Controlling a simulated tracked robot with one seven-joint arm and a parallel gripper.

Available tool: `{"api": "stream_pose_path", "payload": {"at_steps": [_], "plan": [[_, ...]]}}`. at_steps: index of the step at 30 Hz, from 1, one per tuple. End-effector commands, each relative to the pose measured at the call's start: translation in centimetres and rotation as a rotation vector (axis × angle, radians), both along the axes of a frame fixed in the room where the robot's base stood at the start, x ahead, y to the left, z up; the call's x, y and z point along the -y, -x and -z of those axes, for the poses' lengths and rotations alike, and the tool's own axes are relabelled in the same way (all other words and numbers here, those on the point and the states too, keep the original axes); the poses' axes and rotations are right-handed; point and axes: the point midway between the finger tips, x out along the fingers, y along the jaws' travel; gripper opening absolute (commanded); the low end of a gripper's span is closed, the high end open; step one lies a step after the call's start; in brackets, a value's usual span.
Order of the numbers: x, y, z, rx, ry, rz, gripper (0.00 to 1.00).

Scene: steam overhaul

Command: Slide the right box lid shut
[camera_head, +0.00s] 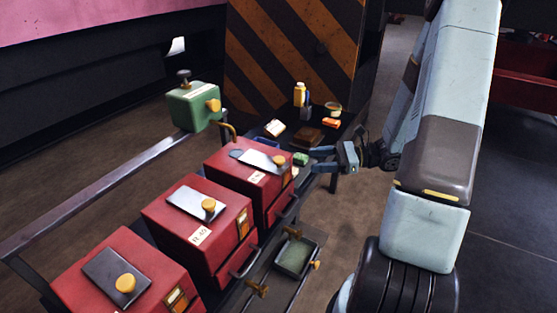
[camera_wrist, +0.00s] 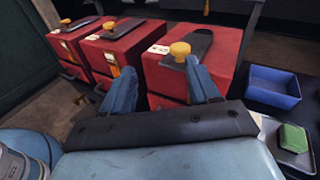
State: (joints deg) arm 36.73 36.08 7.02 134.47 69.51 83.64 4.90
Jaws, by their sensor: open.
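The right box (camera_head: 229,166) is the farthest of three red boxes in the head view and the nearest in the wrist view (camera_wrist: 222,73). Its flat lid (camera_head: 258,159) lies on top with a yellow knob (camera_head: 279,161), which also shows in the wrist view (camera_wrist: 180,51). A dark patch shows on the box top beyond the lid; I cannot tell how far it is open. My gripper (camera_head: 313,160) is open and empty, just right of this box. In the wrist view the knob appears beside the right fingertip, apparently not held.
The middle box (camera_head: 165,217) and left box (camera_head: 70,270) have similar knobbed lids. A green device (camera_head: 193,105) stands on the rail behind. A blue bin (camera_wrist: 273,88) and a green block (camera_wrist: 293,138) are right of the box in the wrist view.

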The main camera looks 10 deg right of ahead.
Motion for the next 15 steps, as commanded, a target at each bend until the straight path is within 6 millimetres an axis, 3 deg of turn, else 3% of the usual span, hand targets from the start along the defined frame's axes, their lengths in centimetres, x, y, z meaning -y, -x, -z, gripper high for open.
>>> {"api": "stream_pose_path", "payload": {"at_steps": [3, 9, 15], "plan": [[1.1, -0.8, 1.5, -0.04, -0.069, 0.072, 0.6], [1.9, -1.4, 2.6, -0.067, -0.121, 0.132, 0.6], [0.6, -1.9, 2.6, -0.068, -0.125, 0.133, 0.6]]}}
